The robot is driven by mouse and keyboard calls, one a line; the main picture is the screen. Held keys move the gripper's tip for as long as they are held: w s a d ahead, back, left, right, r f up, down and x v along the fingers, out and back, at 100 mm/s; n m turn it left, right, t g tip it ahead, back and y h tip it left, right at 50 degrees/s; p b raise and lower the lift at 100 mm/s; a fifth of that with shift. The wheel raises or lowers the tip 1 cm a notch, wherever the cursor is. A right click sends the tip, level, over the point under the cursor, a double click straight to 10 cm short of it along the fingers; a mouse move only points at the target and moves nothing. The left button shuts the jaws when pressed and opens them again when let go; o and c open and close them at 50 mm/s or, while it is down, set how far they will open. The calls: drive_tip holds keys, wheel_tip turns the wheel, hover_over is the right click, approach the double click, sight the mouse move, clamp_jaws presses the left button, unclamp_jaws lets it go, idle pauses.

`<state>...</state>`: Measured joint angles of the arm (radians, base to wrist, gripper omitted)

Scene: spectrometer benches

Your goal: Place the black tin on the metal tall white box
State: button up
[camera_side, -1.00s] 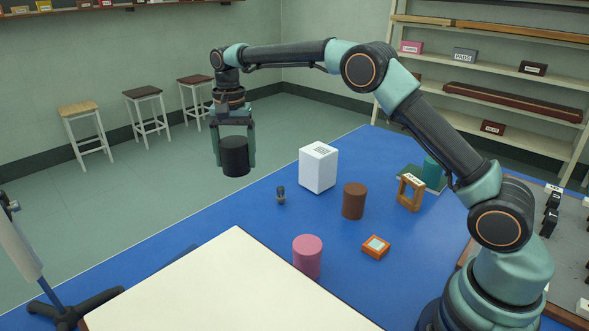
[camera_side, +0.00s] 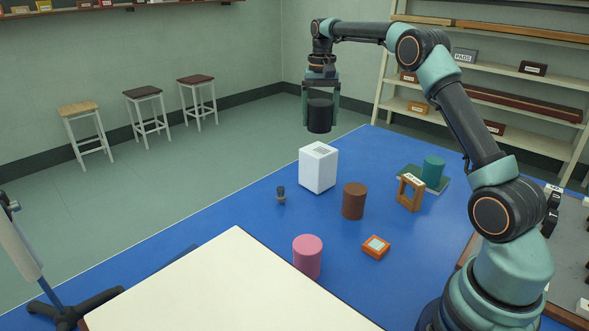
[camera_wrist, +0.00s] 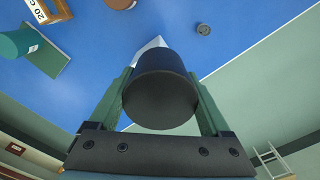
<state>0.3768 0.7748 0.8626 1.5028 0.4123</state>
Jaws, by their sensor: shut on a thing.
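My gripper (camera_side: 320,112) is shut on the black tin (camera_side: 319,118), which hangs upright in the air. In the side view the tin appears just above the tall white box (camera_side: 317,170), with a gap between them. In the wrist view the black tin (camera_wrist: 160,92) fills the space between the fingers of my gripper (camera_wrist: 162,95). It hides most of the white box (camera_wrist: 148,50), of which only a pale corner shows behind the tin.
On the blue table (camera_side: 240,210) stand a brown cylinder (camera_side: 354,201), a pink cylinder (camera_side: 307,257), an orange block (camera_side: 376,247), a wooden frame (camera_side: 408,193), a teal cylinder (camera_side: 433,171) on a green pad and a small dark knob (camera_side: 281,195). A cream board (camera_side: 230,285) lies in front.

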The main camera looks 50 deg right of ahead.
sight(320, 156)
drive_tip(key=f, duration=0.3)
drive_tip(key=shift+s+d+f, duration=0.1)
drive_tip(key=shift+s+d, duration=0.1)
drive_tip(key=shift+d, duration=0.15)
drive_tip(key=shift+f, duration=2.4)
drive_tip(key=shift+f, duration=0.1)
drive_tip(key=o, duration=1.3)
